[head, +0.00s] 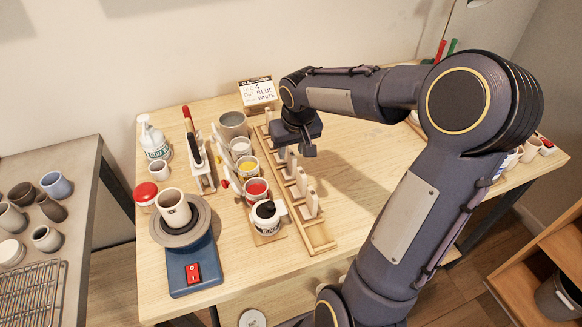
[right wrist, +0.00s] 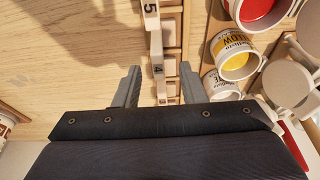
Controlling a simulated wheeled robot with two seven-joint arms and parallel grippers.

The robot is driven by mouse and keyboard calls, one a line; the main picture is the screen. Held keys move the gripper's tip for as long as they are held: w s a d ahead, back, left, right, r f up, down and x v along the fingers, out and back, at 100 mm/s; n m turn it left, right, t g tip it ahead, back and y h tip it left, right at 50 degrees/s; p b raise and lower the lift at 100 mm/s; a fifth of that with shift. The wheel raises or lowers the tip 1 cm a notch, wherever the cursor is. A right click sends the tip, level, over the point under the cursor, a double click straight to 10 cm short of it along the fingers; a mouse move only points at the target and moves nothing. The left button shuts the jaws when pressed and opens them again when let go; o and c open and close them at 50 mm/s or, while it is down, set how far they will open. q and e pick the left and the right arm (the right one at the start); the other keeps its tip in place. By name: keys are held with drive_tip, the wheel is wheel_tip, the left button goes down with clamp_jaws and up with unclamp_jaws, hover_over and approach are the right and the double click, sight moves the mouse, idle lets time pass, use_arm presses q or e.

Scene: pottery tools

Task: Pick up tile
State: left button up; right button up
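A wooden rack (head: 321,238) holds several pale upright tiles (head: 312,204) in a row on the table. In the right wrist view the tiles carry numbers: a tile marked 5 (right wrist: 151,14) and a tile marked 4 (right wrist: 158,68). My right gripper (head: 296,150) is over the far part of the rack, pointing down. In the right wrist view its two fingers (right wrist: 160,76) are spread apart, one on each side of the tile marked 4. I cannot tell whether they touch it. My left gripper is not in view.
Cups of red (head: 256,188) and yellow (head: 248,167) glaze stand left of the rack, with a black-topped cup (head: 267,214) in front. A sign (head: 258,91) behind shows "4", "BLUE" and "WHITE". A cup on a wheel (head: 174,208) stands left.

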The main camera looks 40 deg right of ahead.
sight(292, 155)
drive_tip(key=x, duration=0.5)
drive_tip(key=shift+s+f+p, duration=0.2)
drive_tip(key=shift+f+p, duration=0.05)
drive_tip(key=shift+p, duration=0.05)
drive_tip(key=shift+c, duration=0.3)
clamp_jaws()
